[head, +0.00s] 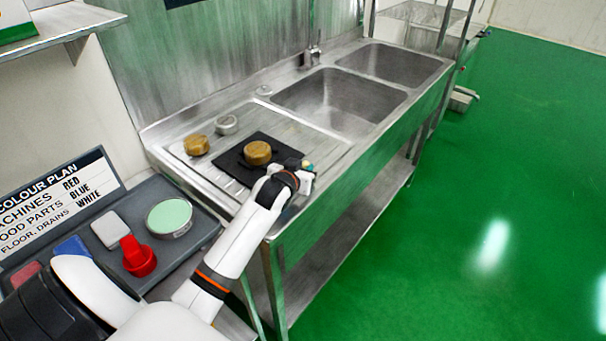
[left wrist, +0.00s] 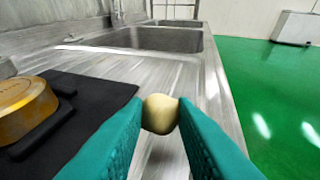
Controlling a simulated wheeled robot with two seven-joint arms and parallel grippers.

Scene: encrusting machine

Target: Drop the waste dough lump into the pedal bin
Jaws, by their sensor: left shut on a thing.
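The pale yellowish dough lump (left wrist: 160,114) is pinched between the teal fingertips of my left gripper (left wrist: 159,118). In the head view the lump (head: 306,163) is a small pale spot at the tip of my left gripper (head: 307,170). The gripper is above the front edge of the sink unit's drainboard, right of the black mat. A grey metal box-like thing (head: 462,99) stands on the floor past the far end of the sink; it may be the pedal bin, but I cannot tell. My right gripper is not in view.
The black mat (head: 232,164) bears a brown-gold round part (head: 257,152); another (head: 196,144) sits behind it. Two sink basins (head: 338,101) lie beyond. A grey tray (head: 196,239) with coloured tools is at the lower left. The green floor (head: 500,160) on the right is clear.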

